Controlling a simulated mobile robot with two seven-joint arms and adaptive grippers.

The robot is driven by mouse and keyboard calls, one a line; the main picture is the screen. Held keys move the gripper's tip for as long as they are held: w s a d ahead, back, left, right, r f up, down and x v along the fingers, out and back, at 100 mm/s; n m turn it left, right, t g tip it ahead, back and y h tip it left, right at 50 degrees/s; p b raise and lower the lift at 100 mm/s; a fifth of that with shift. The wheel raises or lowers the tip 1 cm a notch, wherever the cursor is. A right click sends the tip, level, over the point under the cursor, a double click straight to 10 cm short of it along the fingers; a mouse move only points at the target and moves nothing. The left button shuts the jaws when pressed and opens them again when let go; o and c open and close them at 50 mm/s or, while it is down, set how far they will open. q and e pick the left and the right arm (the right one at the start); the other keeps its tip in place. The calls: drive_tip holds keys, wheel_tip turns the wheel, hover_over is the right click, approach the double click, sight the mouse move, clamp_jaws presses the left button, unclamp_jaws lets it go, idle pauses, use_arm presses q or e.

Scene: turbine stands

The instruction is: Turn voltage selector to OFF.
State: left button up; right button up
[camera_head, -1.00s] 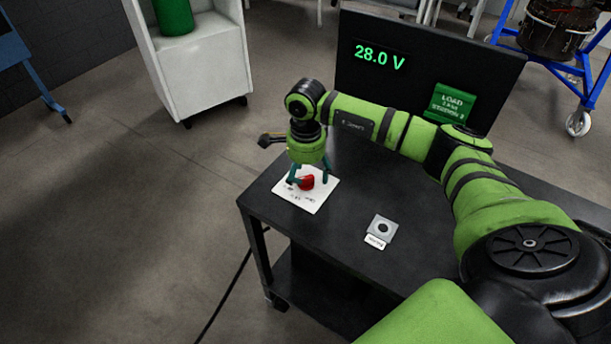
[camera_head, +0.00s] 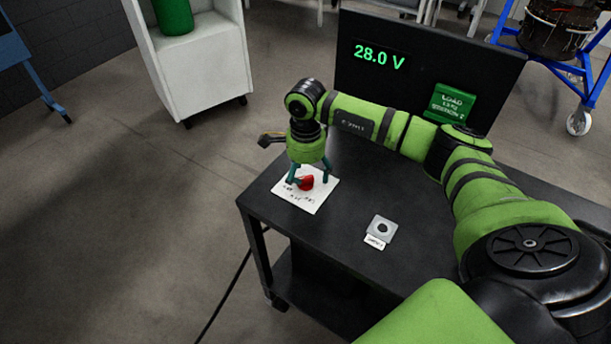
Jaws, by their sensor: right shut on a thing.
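The voltage selector is a red knob (camera_head: 306,183) on a white label plate (camera_head: 312,204) near the left corner of the black cart. The plate's small markings are too blurred to read. My right gripper (camera_head: 305,179) points down over the plate, its teal fingers around the red knob and shut on it. The fingers and wrist hide part of the knob, so its exact pointing direction is unclear. A black display panel (camera_head: 430,65) behind reads 28.0 V in green. My left gripper is not in view.
A grey square with a round black button (camera_head: 382,228) and a small label lies on the black cart top (camera_head: 350,260). A green load sign (camera_head: 452,104) is on the panel. A white cabinet (camera_head: 205,85) stands behind left. My right arm spans the cart's right side.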

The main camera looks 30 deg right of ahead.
drive_tip(key=shift+w+d+r+p, duration=0.1)
drive_tip(key=shift+r+p, duration=0.65)
drive_tip(key=shift+r, duration=0.35)
drive_tip(key=shift+r+p, duration=0.8)
drive_tip(key=shift+r, duration=0.6)
